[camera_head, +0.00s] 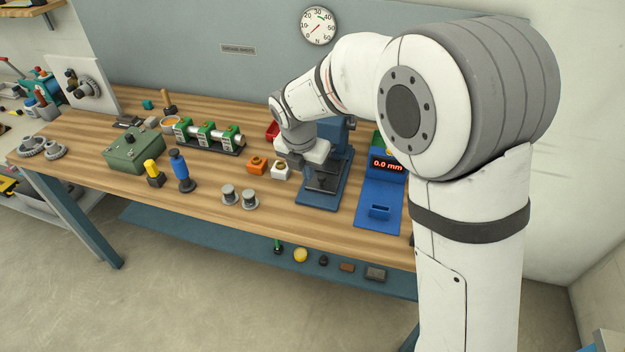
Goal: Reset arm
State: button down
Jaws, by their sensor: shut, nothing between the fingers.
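My white and grey arm rises on the right and reaches left over the wooden workbench (215,212). My gripper (303,163) hangs low over the bench, in front of the upright of a blue stand (310,198). It is shut and holds nothing that I can see. The fingertips are small and partly merge with the dark parts of the stand, so I cannot tell whether they touch it.
A blue unit (379,205) with a "0.0 mm" display stands right of the stand. Two grey spools (239,197), a blue-handled tool (181,171) and a green box (133,150) stand farther left. The front bench strip is mostly clear.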

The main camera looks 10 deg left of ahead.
jog(key=shift+v, duration=1.15)
jog(key=s+d+r+m, duration=0.3)
jog(key=s+d+m, duration=0.1)
jog(key=d+m, duration=0.55)
jog(key=s+d+r+m, duration=0.3)
jog(key=s+d+m, duration=0.1)
jog(key=d+m, duration=0.5)
jog(key=s+d+m, duration=1)
jog(key=s+m, duration=0.2)
jog(key=m, duration=0.2)
jog(key=shift+s+f+m+y, duration=0.15)
jog(key=shift+f+m+y, duration=0.05)
jog(key=shift+m+y, duration=0.15)
